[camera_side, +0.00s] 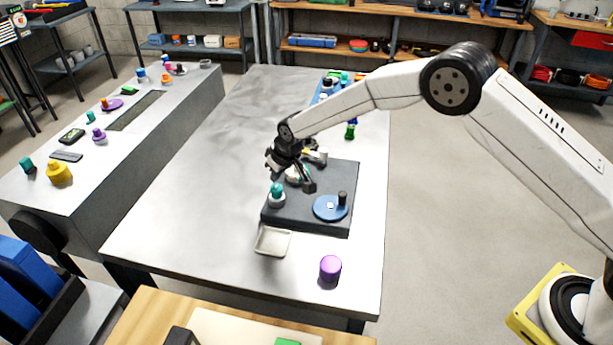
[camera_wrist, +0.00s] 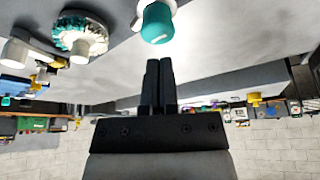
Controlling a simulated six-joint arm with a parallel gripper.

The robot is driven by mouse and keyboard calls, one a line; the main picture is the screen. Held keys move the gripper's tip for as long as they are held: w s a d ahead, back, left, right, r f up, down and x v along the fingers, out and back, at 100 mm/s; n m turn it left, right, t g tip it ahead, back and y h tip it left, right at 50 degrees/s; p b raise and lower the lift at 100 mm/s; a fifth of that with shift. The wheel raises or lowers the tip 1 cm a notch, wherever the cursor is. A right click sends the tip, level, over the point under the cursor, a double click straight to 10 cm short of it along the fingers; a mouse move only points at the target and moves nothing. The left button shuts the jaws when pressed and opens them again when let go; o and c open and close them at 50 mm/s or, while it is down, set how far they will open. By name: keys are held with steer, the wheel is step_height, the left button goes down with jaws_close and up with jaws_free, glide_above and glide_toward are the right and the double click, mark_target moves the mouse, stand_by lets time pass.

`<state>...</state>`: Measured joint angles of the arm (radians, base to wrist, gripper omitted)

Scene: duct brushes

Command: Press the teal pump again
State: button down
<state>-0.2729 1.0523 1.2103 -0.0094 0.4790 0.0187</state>
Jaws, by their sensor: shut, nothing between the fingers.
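The teal pump (camera_side: 277,188) has a teal cap on a pale round base. It stands upright at the left edge of the dark board (camera_side: 290,219) in the side view. In the wrist view its teal cap (camera_wrist: 157,23) is at the top centre, just beyond the fingertips. My gripper (camera_side: 309,187) is above the board, to the right of the pump in the side view. Its fingers (camera_wrist: 159,64) are together with nothing between them. A gap shows between the fingers and the cap in the wrist view, but their exact height difference is unclear.
A blue disc (camera_side: 325,211) with a black knob sits on the board's right part. A shallow pale tray (camera_side: 271,241) lies before the board, and a purple cylinder (camera_side: 330,268) stands near the table's front edge. The table (camera_side: 205,190) is clear to the left.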

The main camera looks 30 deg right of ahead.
mark_target(276, 186)
steer(key=shift+f, duration=0.75)
stand_by(0.4)
steer(key=shift+f, duration=0.9)
steer(key=shift+r, duration=1.05)
steer(key=shift+r, duration=0.15)
steer(key=shift+r, duration=2.85)
